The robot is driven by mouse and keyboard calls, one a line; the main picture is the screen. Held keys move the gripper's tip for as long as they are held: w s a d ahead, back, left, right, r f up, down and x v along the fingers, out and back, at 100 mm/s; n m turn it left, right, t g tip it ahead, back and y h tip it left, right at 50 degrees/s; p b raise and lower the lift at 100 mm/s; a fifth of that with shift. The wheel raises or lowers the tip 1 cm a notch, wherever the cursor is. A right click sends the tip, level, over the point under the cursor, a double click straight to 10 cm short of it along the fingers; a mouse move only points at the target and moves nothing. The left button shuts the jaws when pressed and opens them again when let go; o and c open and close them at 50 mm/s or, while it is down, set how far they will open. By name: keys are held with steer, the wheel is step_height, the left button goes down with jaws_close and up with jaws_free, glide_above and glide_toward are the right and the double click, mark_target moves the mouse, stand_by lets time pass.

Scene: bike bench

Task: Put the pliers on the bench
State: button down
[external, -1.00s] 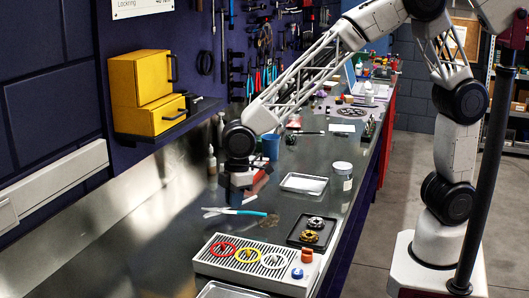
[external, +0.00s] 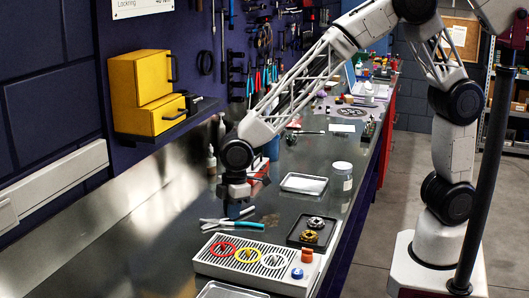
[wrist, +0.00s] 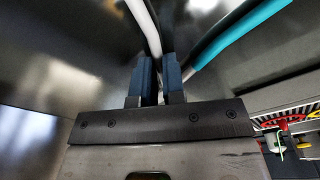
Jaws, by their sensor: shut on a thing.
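The pliers (external: 250,224), with a teal handle and pale metal parts, are at my gripper (external: 233,213) over the near-middle of the bench (external: 150,245). In the wrist view, my gripper's blue fingers (wrist: 158,75) are closed around a part of the pliers. A pale arm of the pliers runs up from between the fingers, and the teal handle (wrist: 240,32) slants away to the upper right. The pliers lie roughly level, just behind the slotted tray. I cannot tell whether they touch the bench top. The fingers hide their middle.
A white slotted tray (external: 217,260) with coloured rings stands just in front. A black tray (external: 294,239) with metal parts is to the right. A silver tray (external: 303,183) and a jar (external: 342,177) stand behind it. Bare bench lies to the left.

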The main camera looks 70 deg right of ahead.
steer(key=shift+f, duration=0.15)
steer(key=c, duration=1.2)
jaws_free()
step_height(320, 180, up, 12)
steer(key=d, duration=0.1)
steer(key=shift+s, duration=0.4)
steer(key=shift+d, duration=0.1)
